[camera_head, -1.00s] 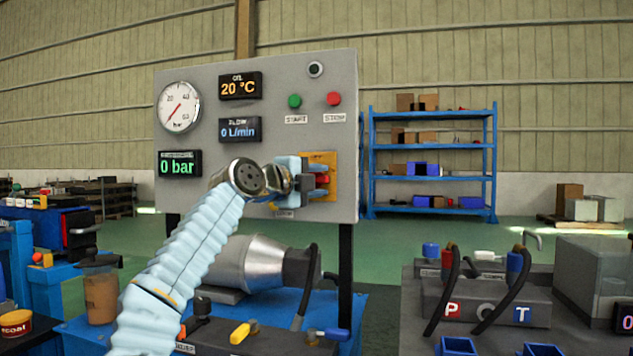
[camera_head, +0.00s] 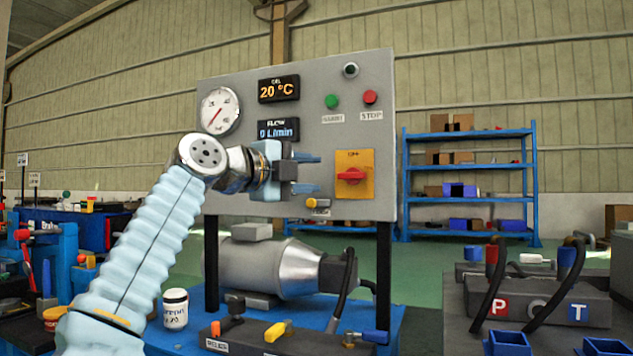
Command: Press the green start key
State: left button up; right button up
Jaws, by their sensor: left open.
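The green start key (camera_head: 332,101) is a small round button at the upper right of the grey control panel (camera_head: 240,90), above its START label. The red stop key (camera_head: 370,97) is beside it on the right. My left gripper (camera_head: 308,173) is open and empty in front of the panel, below and left of the green key and apart from it. Its fingers point right, toward the red rotary switch (camera_head: 350,175) on its yellow plate. My left arm hides the panel's lower left part. My right gripper is out of view.
A pump motor (camera_head: 265,268) stands on the blue bench under the panel. A block with yellow and blue handles (camera_head: 290,338) is at the front. Black hoses and P and T ports (camera_head: 540,305) are at right. The space before the keys is clear.

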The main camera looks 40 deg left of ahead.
aim_at(331, 101)
jog(key=k+j, duration=0.1)
jog(key=k, duration=0.4)
jog(key=k+j, duration=0.15)
jog(key=k, duration=0.35)
